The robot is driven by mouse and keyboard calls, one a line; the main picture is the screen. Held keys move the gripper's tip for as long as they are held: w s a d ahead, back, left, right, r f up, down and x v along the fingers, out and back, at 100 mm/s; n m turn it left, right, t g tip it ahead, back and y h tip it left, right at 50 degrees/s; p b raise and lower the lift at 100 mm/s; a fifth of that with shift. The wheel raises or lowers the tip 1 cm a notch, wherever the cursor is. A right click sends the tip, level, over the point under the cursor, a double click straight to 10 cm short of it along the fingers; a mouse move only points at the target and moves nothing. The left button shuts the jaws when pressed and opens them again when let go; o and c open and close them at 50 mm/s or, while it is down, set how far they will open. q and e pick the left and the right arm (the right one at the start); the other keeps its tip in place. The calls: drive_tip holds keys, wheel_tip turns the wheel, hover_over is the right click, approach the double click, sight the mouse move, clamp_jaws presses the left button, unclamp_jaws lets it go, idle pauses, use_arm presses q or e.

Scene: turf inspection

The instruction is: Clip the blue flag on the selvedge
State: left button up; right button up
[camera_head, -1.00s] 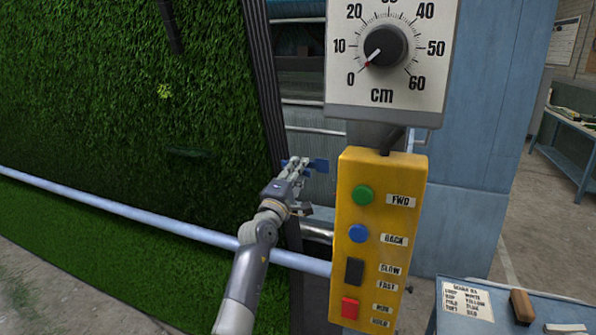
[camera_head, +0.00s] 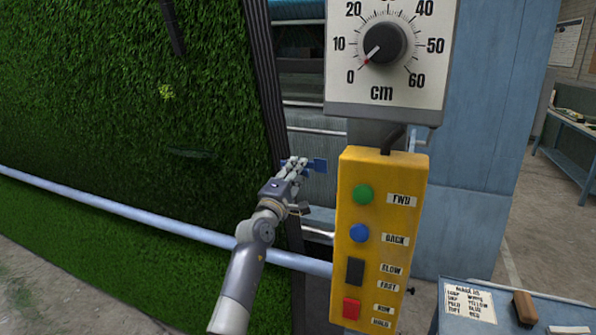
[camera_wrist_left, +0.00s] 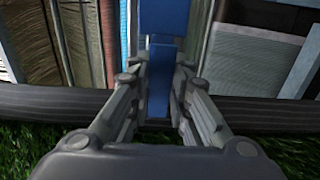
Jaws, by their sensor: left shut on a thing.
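The blue flag (camera_head: 319,165) shows just beyond the fingertips of my left gripper (camera_head: 294,165), next to the dark selvedge (camera_head: 266,95) at the right edge of the turf. In the left wrist view my left gripper (camera_wrist_left: 160,95) is shut on the blue flag (camera_wrist_left: 162,20), whose narrow stem runs down between the fingers. The dark selvedge (camera_wrist_left: 60,103) crosses behind the fingers there, and the flag's stem overlaps it. I cannot tell whether the clip grips the selvedge. My right gripper is not in view.
A yellow control box (camera_head: 374,270) with buttons stands close to the right of my left gripper. Above it is a centimetre dial (camera_head: 345,90). A pale rail (camera_head: 120,211) crosses the turf (camera_head: 120,110). A blue table (camera_head: 455,290) with a card stands at the lower right.

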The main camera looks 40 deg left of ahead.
use_arm(q)
drive_tip(key=shift+s+a+r, duration=0.2)
drive_tip(key=shift+a+r, duration=0.1)
drive_tip(key=shift+a, duration=0.2)
idle(0.5)
drive_tip(key=o, duration=0.9)
drive_tip(key=shift+s+d+r, duration=0.1)
drive_tip(key=shift+s, duration=0.05)
drive_tip(key=shift+f, duration=0.35)
drive_tip(key=v, duration=1.1)
drive_tip(key=shift+s+d, duration=0.3)
drive_tip(key=shift+d, duration=0.15)
